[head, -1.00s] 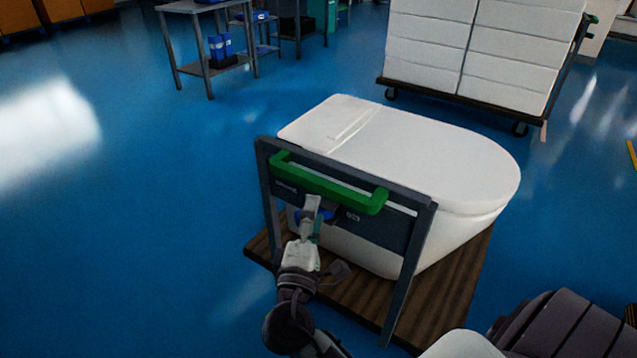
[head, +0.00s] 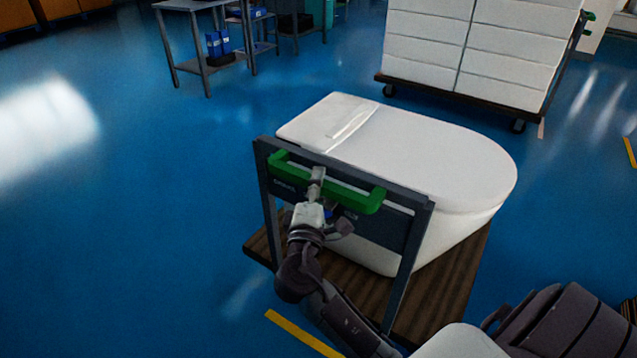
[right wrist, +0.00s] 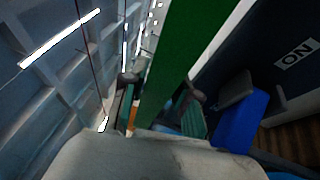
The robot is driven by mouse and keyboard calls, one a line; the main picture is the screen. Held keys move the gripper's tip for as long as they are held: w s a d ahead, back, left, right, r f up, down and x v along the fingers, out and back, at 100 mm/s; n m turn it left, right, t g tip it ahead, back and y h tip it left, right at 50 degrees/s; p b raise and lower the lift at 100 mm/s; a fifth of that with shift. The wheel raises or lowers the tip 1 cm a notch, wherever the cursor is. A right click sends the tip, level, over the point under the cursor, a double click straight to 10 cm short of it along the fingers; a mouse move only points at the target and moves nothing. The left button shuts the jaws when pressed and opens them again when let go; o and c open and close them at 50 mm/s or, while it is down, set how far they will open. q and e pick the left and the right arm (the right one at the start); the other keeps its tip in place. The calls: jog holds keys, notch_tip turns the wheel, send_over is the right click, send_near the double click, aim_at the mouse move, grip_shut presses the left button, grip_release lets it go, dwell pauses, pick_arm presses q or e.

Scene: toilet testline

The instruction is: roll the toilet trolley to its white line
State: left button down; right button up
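The toilet trolley (head: 430,307) has a brown wooden deck and a grey upright frame with a green handle (head: 340,190). A white toilet (head: 420,160) sits on it. My right gripper (head: 317,180) is at the handle's middle in the head view. In the right wrist view its fingers (right wrist: 162,105) are apart on either side of the green handle (right wrist: 185,45), with a gap showing by the right finger. Firm contact cannot be made out. My left gripper is not in view. No white floor line shows.
A cart stacked with white boxes (head: 470,50) stands behind the trolley. A grey table (head: 190,8) with blue items stands back left. Yellow floor lines show at the bottom (head: 300,333) and right edge (head: 630,152). The blue floor at left is clear.

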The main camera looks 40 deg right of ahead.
grip_shut()
jog(key=shift+d, duration=0.1)
